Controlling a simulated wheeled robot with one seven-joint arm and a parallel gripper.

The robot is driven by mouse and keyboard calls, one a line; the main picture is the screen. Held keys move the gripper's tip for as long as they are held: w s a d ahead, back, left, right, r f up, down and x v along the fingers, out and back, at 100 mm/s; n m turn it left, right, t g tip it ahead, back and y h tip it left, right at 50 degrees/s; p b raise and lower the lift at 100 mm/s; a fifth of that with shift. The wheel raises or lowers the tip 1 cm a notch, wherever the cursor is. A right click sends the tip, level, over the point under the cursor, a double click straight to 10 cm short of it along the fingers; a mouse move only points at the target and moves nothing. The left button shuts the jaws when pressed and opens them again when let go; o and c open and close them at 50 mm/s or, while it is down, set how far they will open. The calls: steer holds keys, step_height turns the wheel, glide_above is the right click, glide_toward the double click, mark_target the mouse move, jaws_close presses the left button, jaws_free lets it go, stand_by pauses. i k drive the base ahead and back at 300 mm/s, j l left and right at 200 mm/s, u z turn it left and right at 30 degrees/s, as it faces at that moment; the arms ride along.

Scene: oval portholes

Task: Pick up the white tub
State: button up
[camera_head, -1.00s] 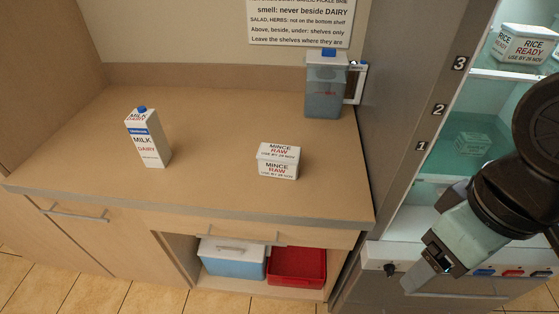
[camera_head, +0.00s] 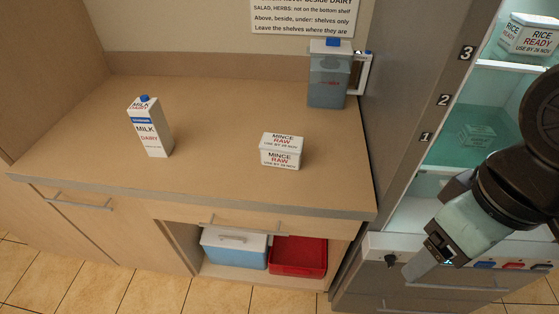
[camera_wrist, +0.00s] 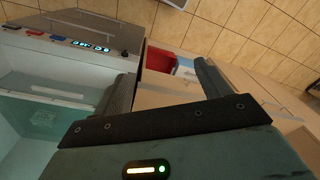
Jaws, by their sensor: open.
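A white tub marked MINCE RAW (camera_head: 281,158) sits upright on the wooden counter (camera_head: 215,130), right of its middle. Another white tub, marked RICE READY (camera_head: 530,38), stands on an upper shelf of the open fridge. A dim tub-like shape (camera_head: 478,135) shows at the teal shelf below it; its label is not readable. My gripper (camera_head: 428,262) hangs in front of the fridge, right of and apart from the counter tub. In the wrist view my gripper (camera_wrist: 165,85) has its two fingers spread, with nothing between them. No white tub shows clearly there.
A milk carton (camera_head: 150,127) stands left on the counter and a lidded jug (camera_head: 330,80) at its back right. The fridge side wall (camera_head: 408,110) rises beside the counter. A blue cooler (camera_head: 235,250) and red bin (camera_head: 298,256) sit in an open compartment below.

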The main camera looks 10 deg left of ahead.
mark_target(285, 151)
steer(key=j, duration=1)
steer(key=i+j, duration=0.15)
steer(key=j, duration=1.85)
steer(key=i+j, duration=0.15)
steer(key=j, duration=0.85)
